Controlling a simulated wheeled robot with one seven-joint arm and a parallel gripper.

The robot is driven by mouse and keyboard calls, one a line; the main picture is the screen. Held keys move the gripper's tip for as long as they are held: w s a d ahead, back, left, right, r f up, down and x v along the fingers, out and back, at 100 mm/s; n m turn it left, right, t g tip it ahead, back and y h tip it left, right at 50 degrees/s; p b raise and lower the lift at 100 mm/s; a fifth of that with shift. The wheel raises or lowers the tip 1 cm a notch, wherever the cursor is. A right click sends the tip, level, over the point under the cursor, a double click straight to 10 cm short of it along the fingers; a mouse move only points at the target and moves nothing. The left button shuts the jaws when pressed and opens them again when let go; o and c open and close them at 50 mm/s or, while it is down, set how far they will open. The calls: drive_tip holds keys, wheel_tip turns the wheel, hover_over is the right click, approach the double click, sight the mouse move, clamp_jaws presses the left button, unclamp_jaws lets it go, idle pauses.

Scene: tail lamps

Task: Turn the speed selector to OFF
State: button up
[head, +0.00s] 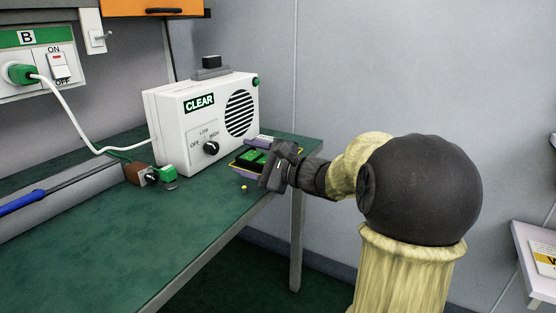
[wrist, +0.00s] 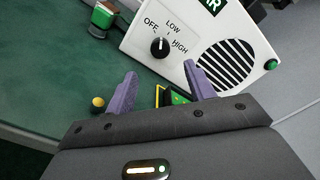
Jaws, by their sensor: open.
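The speed selector is a round black knob (head: 211,148) on the front of a white box (head: 170,125) marked CLEAR. OFF, LOW and HIGH are printed around it. The knob also shows in the wrist view (wrist: 159,48) with a pale pointer mark. The mark looks roughly upward in that picture, between OFF and LOW, but I cannot tell the exact setting. My gripper (head: 245,156) is to the right of the knob, over the bench edge. In the wrist view my gripper (wrist: 160,70) has its purple fingers spread and empty, apart from the knob.
A green board with a yellow edge (head: 252,158) lies by my fingers. A white cable runs from the wall socket. A round speaker grille is right of the knob.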

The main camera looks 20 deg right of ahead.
drive_tip(key=p+v, duration=0.2)
drive_tip(key=v, duration=0.5)
drive_tip(key=shift+s+d, duration=0.25)
drive_tip(key=shift+s, duration=0.05)
drive_tip(key=shift+w, duration=0.1)
